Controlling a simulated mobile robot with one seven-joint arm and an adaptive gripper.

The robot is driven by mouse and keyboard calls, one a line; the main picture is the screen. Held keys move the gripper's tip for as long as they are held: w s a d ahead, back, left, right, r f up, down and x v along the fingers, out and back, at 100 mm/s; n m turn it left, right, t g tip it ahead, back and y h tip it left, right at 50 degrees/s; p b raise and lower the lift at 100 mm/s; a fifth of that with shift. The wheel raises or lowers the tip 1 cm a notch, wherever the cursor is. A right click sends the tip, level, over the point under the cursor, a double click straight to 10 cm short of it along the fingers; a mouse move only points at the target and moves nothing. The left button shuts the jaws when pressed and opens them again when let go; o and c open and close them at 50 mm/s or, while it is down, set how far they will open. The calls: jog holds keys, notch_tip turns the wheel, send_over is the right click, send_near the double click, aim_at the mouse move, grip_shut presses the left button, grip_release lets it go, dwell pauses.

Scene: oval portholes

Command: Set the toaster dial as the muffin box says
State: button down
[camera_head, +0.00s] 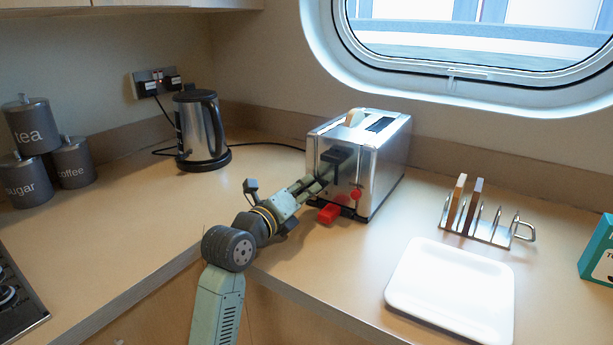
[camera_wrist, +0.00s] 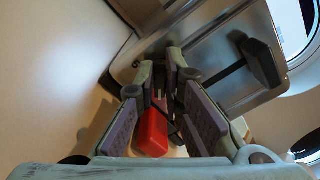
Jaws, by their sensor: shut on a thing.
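A red block-like part (camera_head: 329,213) sits low below my gripper, also in the wrist view (camera_wrist: 152,132). A toast rack (camera_head: 480,232) with two slices and a white plate (camera_head: 450,290) stand right. A kettle (camera_head: 202,130) and canisters (camera_head: 30,125) stand left.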

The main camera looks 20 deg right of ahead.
jog(key=shift+n+p, duration=0.8)
jog(key=shift+p, duration=0.2)
jog(key=shift+f, duration=0.1)
jog(key=c, duration=1.7)
grip_release()
jog(key=shift+a, duration=0.1)
jog(key=v, duration=1.2)
